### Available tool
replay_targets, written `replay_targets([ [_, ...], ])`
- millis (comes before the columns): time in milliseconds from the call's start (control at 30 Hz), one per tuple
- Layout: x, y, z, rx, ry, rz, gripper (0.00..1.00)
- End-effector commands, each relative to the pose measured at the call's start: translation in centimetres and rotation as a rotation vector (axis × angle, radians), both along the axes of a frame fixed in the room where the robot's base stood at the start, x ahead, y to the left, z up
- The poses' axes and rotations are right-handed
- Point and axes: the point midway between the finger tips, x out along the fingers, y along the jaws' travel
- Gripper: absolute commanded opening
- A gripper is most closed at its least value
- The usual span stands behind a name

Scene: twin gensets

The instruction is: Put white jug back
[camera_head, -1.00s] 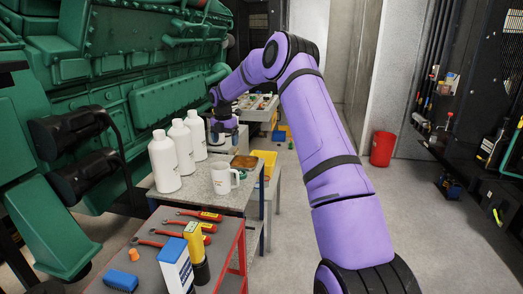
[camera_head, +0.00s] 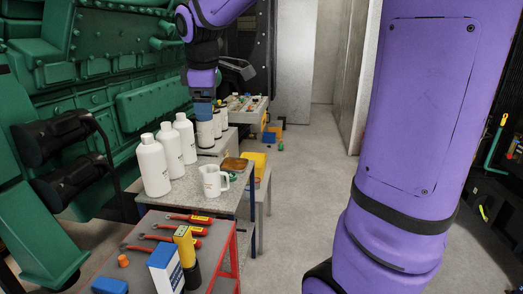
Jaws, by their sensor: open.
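The white jug (camera_head: 213,181) stands upright on the grey speckled table (camera_head: 190,203), with its handle to the right. It has a small mark on its side. My gripper (camera_head: 204,112) is open and points down, behind and above the jug and apart from it. It is over or close to a white cylindrical container (camera_head: 205,134); I cannot tell whether they touch. The fingertips are small and hard to make out.
Several white bottles (camera_head: 153,165) stand left of the jug. A brown dish (camera_head: 235,163) and a yellow bin (camera_head: 256,162) lie behind it. A red cart (camera_head: 222,262) with red-handled tools, a blue-and-white box (camera_head: 166,270) and a yellow-black torch (camera_head: 187,255) is in front. Floor to the right is clear.

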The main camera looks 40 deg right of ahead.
Motion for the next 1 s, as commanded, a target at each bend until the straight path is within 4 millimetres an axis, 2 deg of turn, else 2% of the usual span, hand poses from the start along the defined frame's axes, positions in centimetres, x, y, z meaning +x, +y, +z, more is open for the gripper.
replay_targets([
  [33,-2.1,0.6,0.5,0.019,-0.028,-0.054,0.82],
  [233,-9.5,2.1,0.8,0.123,-0.12,-0.296,0.82],
  [400,-15.4,3.0,-0.1,0.239,-0.188,-0.496,0.82],
  [533,-19.3,3.4,-1.4,0.332,-0.225,-0.635,0.82],
  [633,-21.5,3.7,-2.4,0.391,-0.242,-0.717,0.82],
  [733,-22.8,3.8,-3.1,0.433,-0.251,-0.773,0.82],
  [1000,-23.6,3.9,-3.6,0.459,-0.255,-0.811,0.82],
])
